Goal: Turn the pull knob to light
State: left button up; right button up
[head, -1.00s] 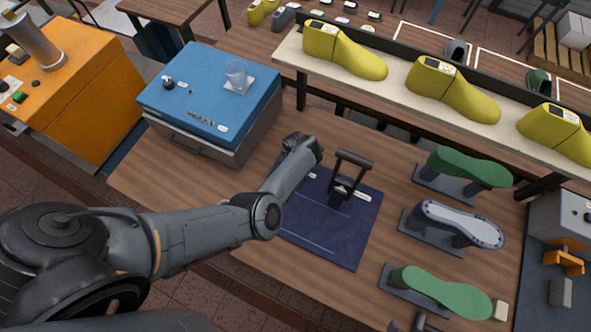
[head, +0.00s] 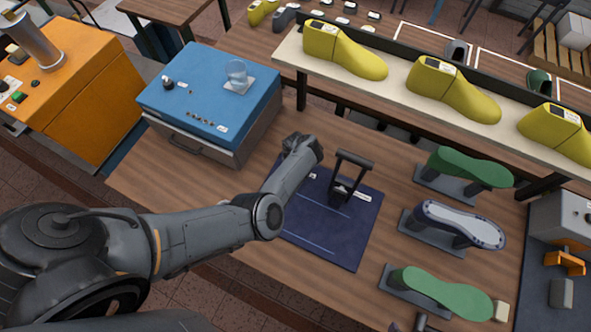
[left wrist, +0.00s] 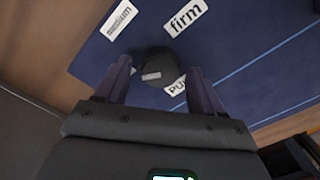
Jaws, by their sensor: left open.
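The pull knob (left wrist: 158,62) is a dark round knob with a pale mark, on the navy mat (head: 315,233). In the left wrist view, white labels reading "medium" (left wrist: 121,20) and "firm" (left wrist: 185,18) lie beyond it. A label starting "PU" (left wrist: 177,87) is partly hidden beside it. No "light" label is readable. My left gripper (left wrist: 160,68) is open, one finger on each side of the knob; I cannot tell whether they touch it. In the head view my left wrist hides the knob and fingers. My right gripper is not in view.
A black stand with a crossbar handle (head: 354,160) rises from the mat just right of my left wrist. A blue-topped box (head: 210,95) stands to the left. Yellow lasts (head: 342,50) line the shelf behind.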

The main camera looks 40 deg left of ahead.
pick_arm(q)
jog(key=shift+r, duration=0.1)
notch_tip(320, 180, up, 11)
jog(key=p, duration=0.2)
dwell(0.4)
jog(key=shift+f, duration=0.2)
